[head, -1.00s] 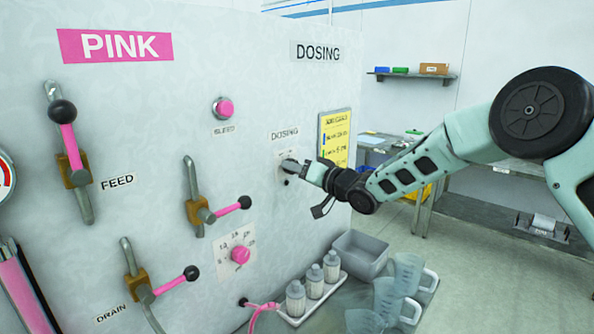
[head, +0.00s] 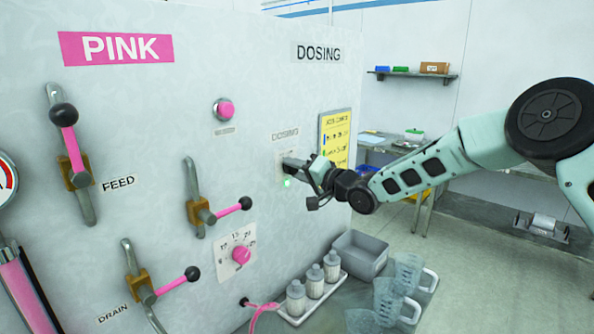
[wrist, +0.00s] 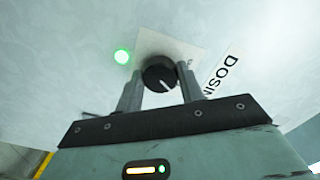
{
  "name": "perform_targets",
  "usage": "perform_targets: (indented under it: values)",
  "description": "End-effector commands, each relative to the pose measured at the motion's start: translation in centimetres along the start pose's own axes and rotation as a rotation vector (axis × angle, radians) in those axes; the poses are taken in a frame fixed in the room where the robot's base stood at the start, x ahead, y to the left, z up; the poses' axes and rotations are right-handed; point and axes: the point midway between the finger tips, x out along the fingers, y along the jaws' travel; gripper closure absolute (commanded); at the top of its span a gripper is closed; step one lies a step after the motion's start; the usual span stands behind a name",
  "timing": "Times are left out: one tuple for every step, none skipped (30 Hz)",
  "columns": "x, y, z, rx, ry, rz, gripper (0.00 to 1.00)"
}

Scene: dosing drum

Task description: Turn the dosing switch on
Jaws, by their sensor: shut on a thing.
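The dosing switch is a black round knob with a white pointer line on a pale plate, seen in the wrist view (wrist: 159,76). Its "DOSING" label (wrist: 222,76) is beside it. A small lamp (wrist: 122,57) next to the plate glows green, and it also shows lit in the head view (head: 287,183). My gripper (wrist: 159,84) is at the panel with one finger on each side of the knob, shut on it. In the head view my gripper (head: 297,164) hides most of the knob.
The white panel carries a FEED lever (head: 66,128), a DRAIN lever (head: 170,284), another pink lever (head: 225,211), a pink dial (head: 241,255) and a pink button (head: 225,109). Bottles (head: 314,279), a grey bin (head: 360,254) and clear jugs (head: 406,273) stand below my arm.

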Motion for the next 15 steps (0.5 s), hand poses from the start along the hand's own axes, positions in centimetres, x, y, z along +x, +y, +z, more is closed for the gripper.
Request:
perform_targets:
  values:
    - [-0.03,0.04,-0.08,0.002,0.002,0.001,0.85]
    - [-0.03,0.04,-0.08,0.002,0.002,0.001,0.85]
    - [-0.03,0.05,-0.08,0.002,0.002,0.001,0.85]
    - [-0.03,0.05,-0.08,0.002,0.002,0.001,0.85]
    - [-0.03,0.05,-0.08,0.002,0.002,0.001,0.85]
    - [-0.03,0.05,-0.08,0.002,0.002,0.001,0.85]
    - [-0.03,0.05,-0.08,0.002,0.002,0.001,0.6]
    - [-0.03,0.06,-0.08,0.002,0.002,0.001,0.51]
    - [-0.03,0.06,-0.07,0.002,0.002,0.001,0.41]
    - [-0.03,0.05,-0.07,0.001,0.002,0.001,0.41]
    - [-0.02,0.05,-0.06,0.001,0.001,0.001,0.41]
    - [-0.02,0.04,-0.06,0.001,0.001,0.001,0.41]
    - [-0.02,0.04,-0.05,0.001,0.001,0.001,0.41]
    - [-0.02,0.04,-0.05,0.001,0.001,0.001,0.41]
    - [-0.01,0.04,-0.04,0.001,0.001,0.001,0.41]
